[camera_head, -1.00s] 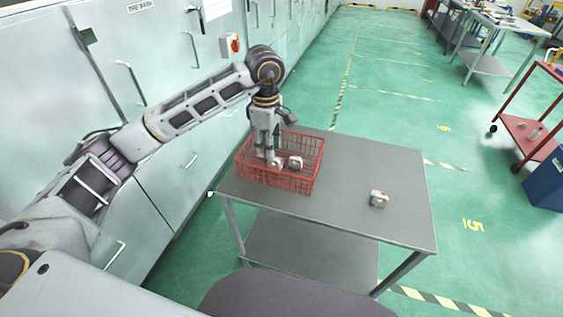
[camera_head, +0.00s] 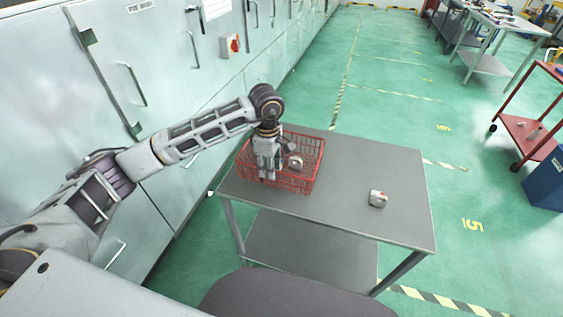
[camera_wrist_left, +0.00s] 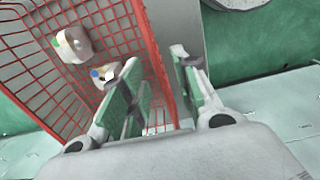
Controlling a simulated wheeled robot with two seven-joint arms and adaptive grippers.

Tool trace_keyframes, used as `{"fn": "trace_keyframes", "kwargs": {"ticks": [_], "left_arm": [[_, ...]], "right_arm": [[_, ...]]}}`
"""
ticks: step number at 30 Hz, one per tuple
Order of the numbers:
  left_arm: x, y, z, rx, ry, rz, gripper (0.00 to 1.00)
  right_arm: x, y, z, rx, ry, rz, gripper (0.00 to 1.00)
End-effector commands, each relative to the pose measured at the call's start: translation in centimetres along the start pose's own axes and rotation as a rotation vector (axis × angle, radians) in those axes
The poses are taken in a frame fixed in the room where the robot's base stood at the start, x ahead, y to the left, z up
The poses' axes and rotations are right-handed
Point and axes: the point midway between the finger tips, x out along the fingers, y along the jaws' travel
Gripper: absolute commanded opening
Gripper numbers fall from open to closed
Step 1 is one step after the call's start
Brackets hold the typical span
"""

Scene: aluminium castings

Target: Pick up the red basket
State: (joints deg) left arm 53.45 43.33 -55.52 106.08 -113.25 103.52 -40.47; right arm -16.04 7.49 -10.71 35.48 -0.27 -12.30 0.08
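The red basket (camera_head: 310,186), an open wire basket, stands on the back left part of a grey table (camera_head: 345,190). In the left wrist view its red mesh wall (camera_wrist_left: 152,45) runs between the fingers of my left gripper (camera_wrist_left: 160,95). One finger is inside the basket and the other outside, with a gap between them. In the head view my left gripper (camera_head: 267,177) points down at the basket's near left side. A metal casting (camera_head: 295,162) lies in the basket; the left wrist view shows two castings, a larger (camera_wrist_left: 73,45) and a smaller one (camera_wrist_left: 103,73). My right gripper is not in view.
Another casting (camera_head: 378,199) lies alone on the table's right part. The rest of the tabletop is clear. Pale cabinets (camera_head: 160,75) stand close on the left. A red cart (camera_head: 530,130) and a blue bin (camera_head: 546,180) stand at the right.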

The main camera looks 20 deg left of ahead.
Motion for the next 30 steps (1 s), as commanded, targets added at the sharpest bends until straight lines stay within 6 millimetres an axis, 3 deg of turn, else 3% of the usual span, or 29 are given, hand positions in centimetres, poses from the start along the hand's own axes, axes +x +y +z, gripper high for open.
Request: {"fn": "trace_keyframes", "kwargs": {"ticks": [14, 30], "left_arm": [[0.6, 0.0, 0.1, 0.000, -0.001, -0.001, 0.30], [5.1, 0.0, 0.5, 0.000, -0.001, 0.000, 0.30]], "right_arm": [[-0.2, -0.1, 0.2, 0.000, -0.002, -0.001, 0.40], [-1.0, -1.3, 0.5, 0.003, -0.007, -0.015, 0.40]]}}
